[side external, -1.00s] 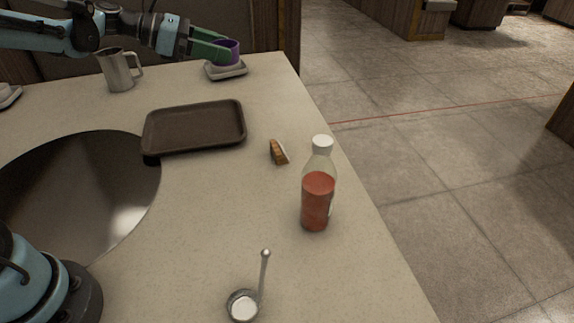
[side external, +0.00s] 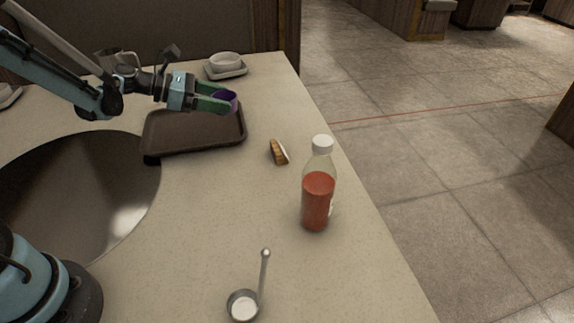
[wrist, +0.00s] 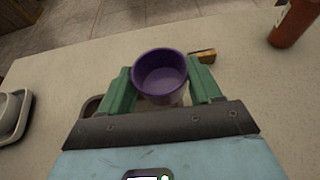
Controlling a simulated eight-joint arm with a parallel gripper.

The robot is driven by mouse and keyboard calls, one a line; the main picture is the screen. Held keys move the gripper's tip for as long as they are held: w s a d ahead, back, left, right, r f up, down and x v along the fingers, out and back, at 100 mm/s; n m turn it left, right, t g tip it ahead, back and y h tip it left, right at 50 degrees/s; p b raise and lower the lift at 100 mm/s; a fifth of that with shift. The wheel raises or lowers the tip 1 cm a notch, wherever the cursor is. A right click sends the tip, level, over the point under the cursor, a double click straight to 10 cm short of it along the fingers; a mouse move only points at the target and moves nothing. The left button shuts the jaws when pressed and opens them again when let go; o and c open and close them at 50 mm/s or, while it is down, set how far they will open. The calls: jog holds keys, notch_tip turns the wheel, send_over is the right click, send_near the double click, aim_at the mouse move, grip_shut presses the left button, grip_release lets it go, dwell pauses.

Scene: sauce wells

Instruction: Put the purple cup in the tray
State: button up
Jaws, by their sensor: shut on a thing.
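The purple cup (side external: 226,98) is held upright between the green fingers of my gripper (side external: 222,101), over the right part of the brown tray. In the wrist view the cup (wrist: 160,74) shows its open, empty-looking top, with a green finger of my gripper (wrist: 160,88) on each side. The brown tray (side external: 190,146) lies flat on the counter, its far side partly hidden by my arm. In the wrist view only a small part of the tray (wrist: 92,104) shows beside the left finger. I cannot tell the exact gap between cup and tray.
A red sauce bottle (side external: 317,190) stands right of the tray, with a small brush-like item (side external: 278,152) between them. A ladle (side external: 243,303) is at the front. A white bowl on a dish (side external: 226,68) sits behind. A metal pitcher (side external: 117,57) is partly hidden by my arm.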

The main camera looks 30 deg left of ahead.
send_over(206, 128)
notch_tip(206, 128, down, 6)
jog(key=shift+r, duration=0.15)
jog(key=shift+f, duration=1.95)
jog(key=shift+f, duration=0.1)
jog(key=o, duration=1.1)
jog(key=shift+c, duration=0.2)
